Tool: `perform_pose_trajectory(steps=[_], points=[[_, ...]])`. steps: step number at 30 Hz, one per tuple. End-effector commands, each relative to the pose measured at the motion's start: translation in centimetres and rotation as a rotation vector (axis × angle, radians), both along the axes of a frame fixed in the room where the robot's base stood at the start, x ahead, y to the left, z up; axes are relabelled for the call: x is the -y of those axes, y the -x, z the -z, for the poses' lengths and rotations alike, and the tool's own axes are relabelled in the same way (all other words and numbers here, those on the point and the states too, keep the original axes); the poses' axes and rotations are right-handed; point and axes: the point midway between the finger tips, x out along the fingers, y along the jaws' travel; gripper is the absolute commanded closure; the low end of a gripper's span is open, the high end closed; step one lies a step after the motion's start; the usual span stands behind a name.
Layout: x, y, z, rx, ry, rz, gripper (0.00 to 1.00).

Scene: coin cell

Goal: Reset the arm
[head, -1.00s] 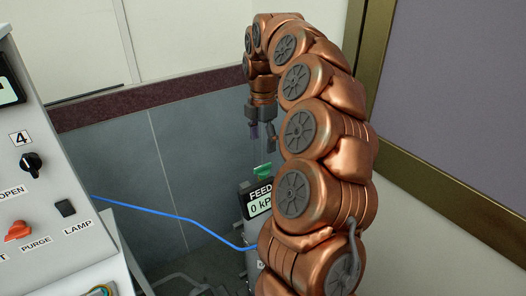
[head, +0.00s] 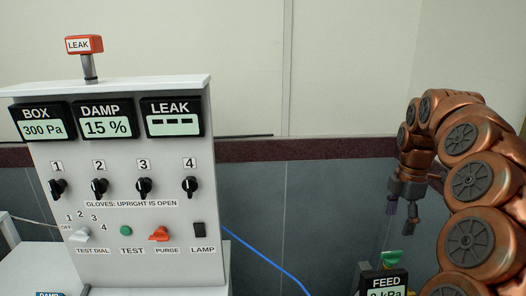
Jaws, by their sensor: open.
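My gripper (head: 402,208) is at the right of the head view, at the end of my copper arm. It points down and is open, with nothing between its fingers. It hangs above the FEED gauge (head: 384,281), which has a green part on top and is cut off by the lower picture edge. The gripper is apart from the gauge.
At the left stands a grey control panel (head: 130,190) with BOX 300 Pa, DAMP 15 % and LEAK displays, several black knobs and an orange PURGE switch (head: 159,234). A red LEAK lamp (head: 84,44) tops it. A blue hose (head: 262,256) runs right from the panel.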

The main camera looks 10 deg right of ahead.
Motion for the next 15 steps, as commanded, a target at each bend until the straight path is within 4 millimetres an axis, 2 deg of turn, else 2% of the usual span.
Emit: perform_pose_trajectory(steps=[8,15], points=[[-7.5,2.5,-1.0,0.005,-0.014,0.144,0.27],[-14.1,7.1,-0.5,-0.017,-0.015,0.349,0.27]])
